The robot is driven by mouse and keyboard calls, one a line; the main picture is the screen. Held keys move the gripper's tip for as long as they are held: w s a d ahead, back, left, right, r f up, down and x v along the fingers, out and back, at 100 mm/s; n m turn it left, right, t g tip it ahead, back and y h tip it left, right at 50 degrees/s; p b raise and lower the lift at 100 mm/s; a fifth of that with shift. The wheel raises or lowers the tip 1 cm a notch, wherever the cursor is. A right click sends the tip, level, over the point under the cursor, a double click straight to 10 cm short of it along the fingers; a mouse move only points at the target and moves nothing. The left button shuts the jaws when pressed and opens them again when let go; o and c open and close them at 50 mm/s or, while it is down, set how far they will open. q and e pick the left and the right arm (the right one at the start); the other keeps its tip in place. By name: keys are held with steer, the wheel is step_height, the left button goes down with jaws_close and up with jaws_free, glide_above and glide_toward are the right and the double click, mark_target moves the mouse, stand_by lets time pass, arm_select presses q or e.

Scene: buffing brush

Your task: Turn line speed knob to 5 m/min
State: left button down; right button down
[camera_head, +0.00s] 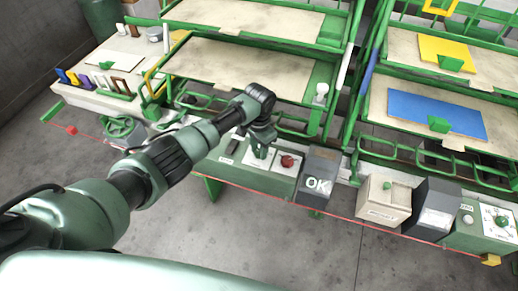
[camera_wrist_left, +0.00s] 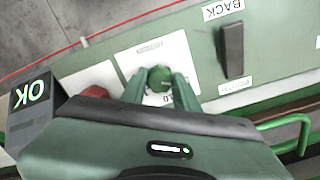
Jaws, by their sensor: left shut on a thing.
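A small round green knob (camera_wrist_left: 160,76) stands on a white label plate (camera_wrist_left: 158,52) of a green control panel (camera_wrist_left: 115,48) in the left wrist view. My left gripper (camera_wrist_left: 160,88) is shut on this knob, one green finger on each side. In the head view my left gripper (camera_head: 261,150) reaches down to the same panel (camera_head: 240,172) and hides the knob. The plate's print is too small to read, and I cannot tell the knob's setting. My right gripper is not in view.
Next to the held knob are a red button (camera_head: 287,161), a dark box with an OK display (camera_head: 317,178) and a black rocker switch (camera_wrist_left: 233,50) beside a BACK label (camera_wrist_left: 222,11). Another green knob (camera_head: 501,221) sits on a dial at far right. Green racks stand behind.

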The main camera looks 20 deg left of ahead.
arm_select(q)
steer(key=c, duration=1.1)
jaws_free()
steer(key=shift+r, duration=0.1)
steer(key=shift+o, duration=0.2)
step_height(320, 180, up, 8)
steer(key=shift+f+b, duration=0.1)
steer(key=shift+b, duration=0.3)
